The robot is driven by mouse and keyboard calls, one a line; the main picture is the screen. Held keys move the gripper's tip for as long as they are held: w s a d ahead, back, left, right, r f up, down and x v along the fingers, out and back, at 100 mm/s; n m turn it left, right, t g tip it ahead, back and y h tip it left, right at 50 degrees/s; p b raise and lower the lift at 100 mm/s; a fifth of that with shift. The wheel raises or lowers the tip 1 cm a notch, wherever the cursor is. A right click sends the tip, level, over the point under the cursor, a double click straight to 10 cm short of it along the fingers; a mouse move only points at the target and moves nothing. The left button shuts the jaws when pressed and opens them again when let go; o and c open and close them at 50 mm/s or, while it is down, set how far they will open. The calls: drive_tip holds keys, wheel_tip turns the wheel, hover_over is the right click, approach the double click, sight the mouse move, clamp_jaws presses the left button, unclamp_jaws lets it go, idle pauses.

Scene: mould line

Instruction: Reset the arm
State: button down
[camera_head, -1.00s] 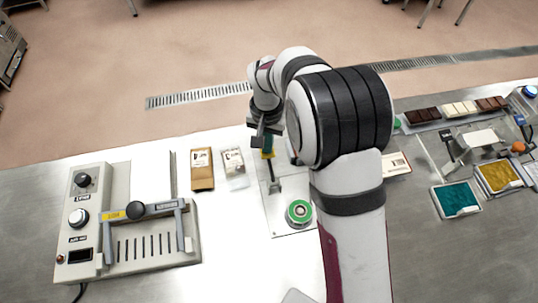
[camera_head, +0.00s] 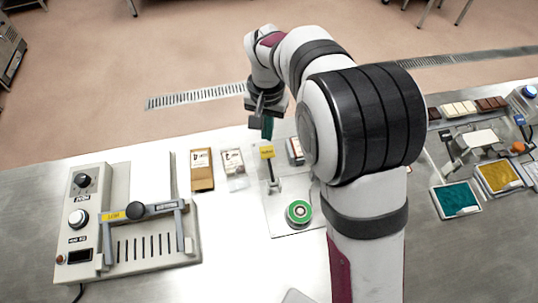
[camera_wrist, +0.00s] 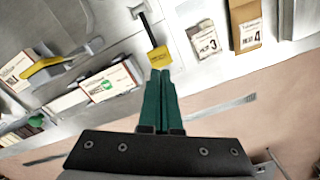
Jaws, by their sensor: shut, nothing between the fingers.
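My gripper (camera_head: 267,126) is raised above the far edge of the bench, with its green fingers pointing down. In the wrist view the green fingers of my gripper (camera_wrist: 162,75) are closed together with nothing between them.
A sealing machine (camera_head: 150,225) stands at the left. A brown packet (camera_head: 202,172) and a clear packet (camera_head: 234,168) lie by the plate with a green roll (camera_head: 299,212). Teal (camera_head: 456,198) and yellow (camera_head: 499,176) trays are at the right. Bare bench lies in front.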

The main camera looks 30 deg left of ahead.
drive_tip(key=s+d+r+m, duration=0.2)
drive_tip(key=d+r, duration=0.1)
drive_tip(key=d, duration=0.4)
drive_tip(key=s+d+r+m+y, duration=0.1)
drive_tip(key=s+d+r, duration=0.1)
drive_tip(key=d+r, duration=0.35)
drive_tip(key=s+d+r+m, duration=0.1)
drive_tip(key=d+m, duration=0.1)
drive_tip(key=d, duration=0.7)
drive_tip(key=s+d+m, duration=0.1)
drive_tip(key=s+d, duration=0.3)
drive_tip(key=s, duration=0.2)
drive_tip(key=s+d+f+m, duration=0.1)
drive_tip(key=s+d+m, duration=0.1)
drive_tip(key=s+d, duration=0.2)
drive_tip(key=s, duration=0.3)
drive_tip(key=shift+m+y, duration=0.3)
drive_tip(key=shift+y, duration=0.1)
drive_tip(key=shift+w, duration=0.1)
